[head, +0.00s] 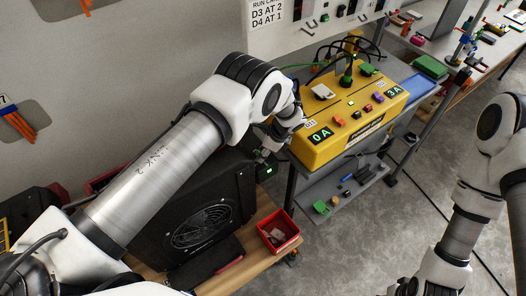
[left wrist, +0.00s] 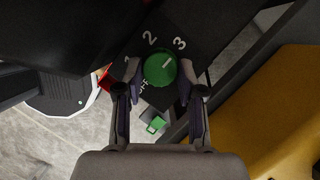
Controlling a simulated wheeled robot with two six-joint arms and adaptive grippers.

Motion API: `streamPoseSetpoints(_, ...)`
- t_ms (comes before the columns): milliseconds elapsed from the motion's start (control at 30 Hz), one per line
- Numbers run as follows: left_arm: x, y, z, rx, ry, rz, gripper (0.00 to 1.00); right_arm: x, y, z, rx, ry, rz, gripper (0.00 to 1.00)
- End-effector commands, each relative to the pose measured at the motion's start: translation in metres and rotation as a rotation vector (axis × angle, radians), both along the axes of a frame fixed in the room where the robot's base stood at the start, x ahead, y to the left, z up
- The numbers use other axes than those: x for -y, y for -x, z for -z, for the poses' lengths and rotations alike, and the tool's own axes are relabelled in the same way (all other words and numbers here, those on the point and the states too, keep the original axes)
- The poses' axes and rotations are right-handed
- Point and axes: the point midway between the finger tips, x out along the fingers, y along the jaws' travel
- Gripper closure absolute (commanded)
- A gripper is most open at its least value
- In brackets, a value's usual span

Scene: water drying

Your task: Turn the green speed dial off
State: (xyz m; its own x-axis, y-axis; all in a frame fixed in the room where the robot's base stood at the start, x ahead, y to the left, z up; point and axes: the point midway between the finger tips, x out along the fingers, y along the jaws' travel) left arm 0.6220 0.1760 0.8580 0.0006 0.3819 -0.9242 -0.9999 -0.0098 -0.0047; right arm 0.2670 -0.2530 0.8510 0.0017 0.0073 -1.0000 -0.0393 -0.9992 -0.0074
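The green speed dial (left wrist: 160,68) is round and sits on a dark panel with the white marks 1, 2, 3 and OFF around it. Its short white line points to the upper right, roughly toward the 3 side. My left gripper (left wrist: 160,75) has one finger on each side of the dial; the fingers look open, with small gaps to its rim. In the head view my left gripper (head: 268,148) is small and partly hidden by its wrist, beside the black fan unit (head: 205,212). The dial cannot be made out clearly there. My right arm is at the right; its gripper is out of view.
A yellow power box (head: 345,122) with cables and knobs stands on a grey cart just right of my left gripper. A red bin (head: 279,232) sits on the wooden bench in front of the fan unit. The floor between the cart and my right arm is open.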

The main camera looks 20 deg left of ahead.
Motion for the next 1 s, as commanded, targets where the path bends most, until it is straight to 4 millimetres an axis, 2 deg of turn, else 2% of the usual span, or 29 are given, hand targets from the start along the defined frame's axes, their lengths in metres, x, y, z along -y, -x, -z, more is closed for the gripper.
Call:
streamPoseSetpoints(267, 0.0, 0.001, 0.002, -0.004, -0.001, -0.007, 0.96, 0.0, 0.0, 0.002, 0.0, 0.0, 0.0, 0.6)
streamPoseSetpoints(467, -0.001, 0.001, 0.005, -0.003, -0.001, -0.054, 0.96, 0.0, 0.0, 0.014, 0.0, 0.0, 0.0, 0.6)
streamPoseSetpoints(667, -0.001, 0.0, 0.008, -0.003, 0.0, -0.165, 0.96, 0.0, 0.0, 0.039, 0.0, 0.0, 0.0, 0.6)
streamPoseSetpoints(1000, -0.002, -0.003, 0.01, -0.003, 0.001, -0.463, 0.96, 0.0, 0.0, 0.09, 0.0, 0.0, 0.0, 0.6)
